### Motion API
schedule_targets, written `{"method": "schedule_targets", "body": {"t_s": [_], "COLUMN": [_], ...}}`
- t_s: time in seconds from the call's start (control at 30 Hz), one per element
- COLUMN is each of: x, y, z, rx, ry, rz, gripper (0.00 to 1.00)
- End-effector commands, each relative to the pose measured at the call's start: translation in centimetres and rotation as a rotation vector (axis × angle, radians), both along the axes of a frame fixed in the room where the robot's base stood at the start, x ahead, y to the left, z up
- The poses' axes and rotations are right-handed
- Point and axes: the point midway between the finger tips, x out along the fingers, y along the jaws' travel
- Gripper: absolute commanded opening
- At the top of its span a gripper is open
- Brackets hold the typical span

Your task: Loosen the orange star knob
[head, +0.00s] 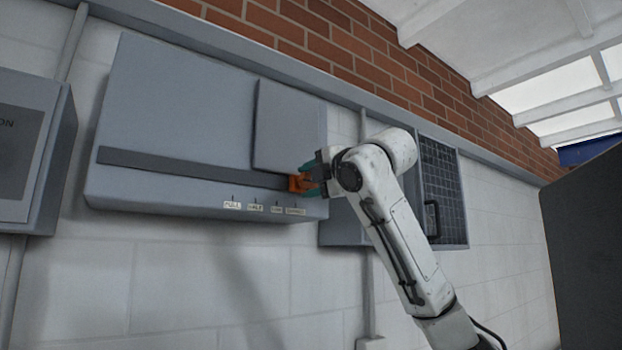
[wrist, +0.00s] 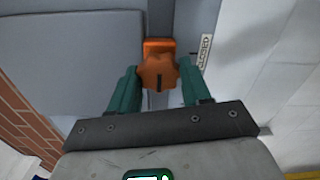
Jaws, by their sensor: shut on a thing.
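The orange star knob (wrist: 158,72) sits on an orange block at the dark slot of a grey wall panel (head: 180,100). In the head view the orange knob (head: 297,183) shows at the right end of the slot, partly hidden by my gripper (head: 312,180). In the wrist view my gripper (wrist: 157,90) has its two green fingers on either side of the knob, shut on it. A dark line marks the knob's face and points roughly up and down in the wrist view.
A raised grey plate (head: 288,125) stands just above the knob. Small labels (head: 255,207) run below the slot; the one nearest the knob reads "CLOSED" (wrist: 205,50). A grey box (head: 30,150) hangs at the left, and a dark gridded panel (head: 440,190) at the right.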

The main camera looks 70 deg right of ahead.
Motion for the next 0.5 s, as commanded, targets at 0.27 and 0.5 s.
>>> {"method": "schedule_targets", "body": {"t_s": [0.27,0.5], "x": [0.04,0.04], "y": [-0.07,-0.09], "z": [-0.24,-0.29], "rx": [-0.057,-0.066], "ry": [0.041,0.048], "rz": [-0.001,-0.001], "gripper": [0.17,0.17]}}
